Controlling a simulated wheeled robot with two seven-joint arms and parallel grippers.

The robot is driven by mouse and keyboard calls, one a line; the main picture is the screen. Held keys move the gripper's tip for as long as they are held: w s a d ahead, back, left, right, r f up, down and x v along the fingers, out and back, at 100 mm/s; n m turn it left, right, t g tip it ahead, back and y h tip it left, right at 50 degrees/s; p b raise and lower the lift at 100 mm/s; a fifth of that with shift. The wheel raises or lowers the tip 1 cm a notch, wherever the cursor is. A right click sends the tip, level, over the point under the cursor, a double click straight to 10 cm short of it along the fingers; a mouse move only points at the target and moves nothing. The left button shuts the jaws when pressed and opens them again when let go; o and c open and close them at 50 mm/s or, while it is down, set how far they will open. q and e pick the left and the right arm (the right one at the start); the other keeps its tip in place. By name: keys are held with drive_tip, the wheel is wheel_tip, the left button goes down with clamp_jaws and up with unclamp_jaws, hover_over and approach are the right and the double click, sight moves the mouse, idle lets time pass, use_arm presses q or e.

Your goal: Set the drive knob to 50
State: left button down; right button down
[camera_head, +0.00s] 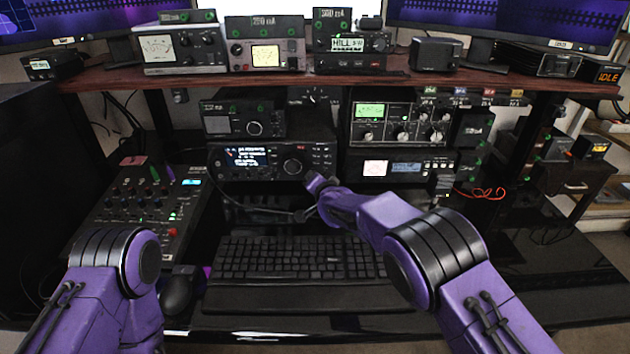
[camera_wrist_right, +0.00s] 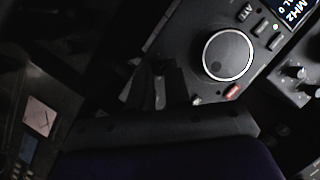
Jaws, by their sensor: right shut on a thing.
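The black radio (camera_head: 265,178) sits on the desk shelf, with a lit display at its left and a large round tuning knob (camera_head: 293,167) right of it. My right gripper (camera_wrist_right: 158,85) is at the right part of the radio's front, beside the large knob (camera_wrist_right: 228,55) and apart from it. Its dark fingers are shut on a small control, which I take to be the drive knob. The fingers hide that knob, and I cannot read its setting. The right hand also shows below the radio's right end in the head view. My left gripper is out of view.
A keyboard (camera_head: 300,260) lies in front, with a mouse (camera_head: 177,293) and a mixer (camera_head: 140,208) at left. A tuner with several knobs (camera_head: 400,125) stands to the right. A wooden shelf (camera_head: 330,78) runs above the radios.

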drive_tip(key=shift+f, duration=0.1)
drive_tip(key=shift+f+m+y, duration=0.1)
drive_tip(key=shift+m+y, duration=0.3)
drive_tip(key=shift+m, duration=0.2)
drive_tip(key=shift+f+m+t+y+b, duration=0.15)
drive_tip(key=shift+m+t+y+b, duration=0.15)
drive_tip(key=shift+m+b, duration=0.25)
drive_tip(key=shift+f+m+t+y+b, duration=0.15)
drive_tip(key=shift+m+t+y+b, duration=0.2)
drive_tip(key=shift+m+b, duration=0.55)
drive_tip(key=shift+m+t+b, duration=0.25)
drive_tip(key=shift+m+b, duration=0.4)
drive_tip(key=shift+b, duration=0.35)
drive_tip(key=shift+s+y, duration=0.1)
drive_tip(key=shift+y, duration=0.25)
